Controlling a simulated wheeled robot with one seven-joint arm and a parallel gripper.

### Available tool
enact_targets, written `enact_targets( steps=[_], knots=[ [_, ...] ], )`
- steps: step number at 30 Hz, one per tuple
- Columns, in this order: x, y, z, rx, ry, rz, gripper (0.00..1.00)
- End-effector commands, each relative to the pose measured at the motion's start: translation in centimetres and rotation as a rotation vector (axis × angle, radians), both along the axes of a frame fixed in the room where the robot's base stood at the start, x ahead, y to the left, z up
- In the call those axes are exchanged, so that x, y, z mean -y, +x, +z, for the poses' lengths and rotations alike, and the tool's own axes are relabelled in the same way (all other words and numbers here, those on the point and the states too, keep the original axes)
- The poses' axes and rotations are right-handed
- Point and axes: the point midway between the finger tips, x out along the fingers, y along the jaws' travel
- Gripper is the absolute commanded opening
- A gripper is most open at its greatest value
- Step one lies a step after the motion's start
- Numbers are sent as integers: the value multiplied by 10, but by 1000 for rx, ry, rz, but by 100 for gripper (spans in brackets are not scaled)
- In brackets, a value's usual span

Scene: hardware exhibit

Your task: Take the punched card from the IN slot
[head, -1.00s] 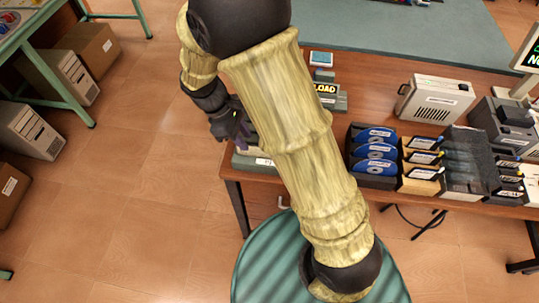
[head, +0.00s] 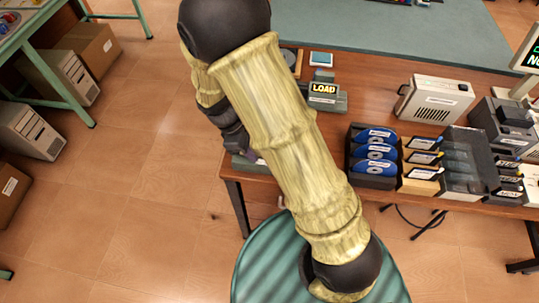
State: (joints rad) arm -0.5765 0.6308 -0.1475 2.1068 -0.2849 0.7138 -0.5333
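My arm crosses the middle of the head view and hides much of the left end of the brown desk (head: 375,88). My gripper (head: 251,154) is mostly hidden behind the arm, low over the desk's left end; I cannot tell whether it is open or shut, or holds anything. A grey device (head: 243,164) shows only in part just below it. I cannot make out the IN slot or the punched card. A small unit with a lit LOAD sign (head: 324,88) stands right of the arm.
Blue discs in a dark rack (head: 375,152), card trays (head: 421,160), and a beige box with a vent (head: 435,100) stand on the desk to the right. A teal round surface (head: 265,265) lies below. Cartons and computer cases line the left; the floor between is clear.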

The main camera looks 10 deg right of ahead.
Motion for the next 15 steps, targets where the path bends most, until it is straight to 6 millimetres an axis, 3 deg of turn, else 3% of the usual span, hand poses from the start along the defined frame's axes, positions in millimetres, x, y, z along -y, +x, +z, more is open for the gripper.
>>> enact_targets(
  steps=[11,15],
  knots=[
    [0,0,0,0,0,0,28],
    [0,0,0,0,0,0,1]
  ],
)
